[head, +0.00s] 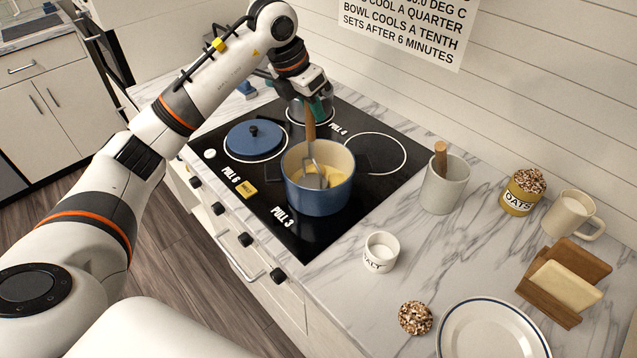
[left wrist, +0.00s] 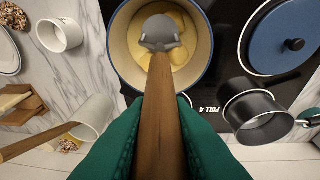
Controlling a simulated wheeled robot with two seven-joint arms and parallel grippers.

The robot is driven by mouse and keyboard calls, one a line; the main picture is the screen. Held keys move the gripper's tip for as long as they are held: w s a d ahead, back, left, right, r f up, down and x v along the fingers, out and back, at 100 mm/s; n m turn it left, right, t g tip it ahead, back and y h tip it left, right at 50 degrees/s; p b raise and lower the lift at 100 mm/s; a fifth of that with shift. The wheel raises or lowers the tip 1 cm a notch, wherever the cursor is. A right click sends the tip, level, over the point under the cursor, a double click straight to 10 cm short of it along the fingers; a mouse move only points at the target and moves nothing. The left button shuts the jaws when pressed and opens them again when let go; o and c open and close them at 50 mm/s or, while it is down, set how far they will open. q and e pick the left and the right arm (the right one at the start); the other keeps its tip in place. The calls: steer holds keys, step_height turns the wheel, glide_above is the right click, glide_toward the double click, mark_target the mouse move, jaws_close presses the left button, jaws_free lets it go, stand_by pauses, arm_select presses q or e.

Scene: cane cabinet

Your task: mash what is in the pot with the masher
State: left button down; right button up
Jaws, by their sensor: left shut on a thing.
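A blue pot (head: 318,195) with a cream inside stands on the black cooktop. Yellow chunks, likely potato, lie in it; they also show in the left wrist view (left wrist: 180,33). My left gripper (head: 313,112) is above the pot, shut on the wooden handle of the masher (head: 310,135). The masher's grey metal head (left wrist: 161,32) is inside the pot over the yellow chunks. I cannot tell if it presses on them. In the left wrist view the green fingers of my left gripper (left wrist: 160,118) close on both sides of the handle. My right gripper is out of view.
A blue lid (head: 255,140) lies on the cooktop left of the pot. A dark saucepan (left wrist: 262,118) stands behind. On the marble counter are a utensil crock (head: 445,190), a salt cup (head: 380,252), an oats jar (head: 520,195), a mug (head: 568,215) and a plate (head: 492,335).

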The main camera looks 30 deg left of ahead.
mark_target(313, 121)
arm_select(q)
steer(key=shift+f+b, duration=1)
steer(key=shift+f, duration=0.6)
step_height(313, 121, up, 5)
steer(key=w+d+p, duration=0.2)
steer(key=p, duration=0.2)
steer(key=shift+w+r+p, duration=0.2)
steer(key=shift+w+p, duration=0.05)
steer(key=shift+p, duration=0.15)
steer(key=shift+d+f, duration=0.1)
steer(key=shift+f, duration=0.05)
steer(key=shift+f+b, duration=1.95)
steer(key=shift+f, duration=0.6)
steer(key=a+r+p, duration=0.3)
steer(key=r, duration=0.2)
steer(key=shift+s+a+r, duration=0.2)
steer(key=shift+f, duration=0.1)
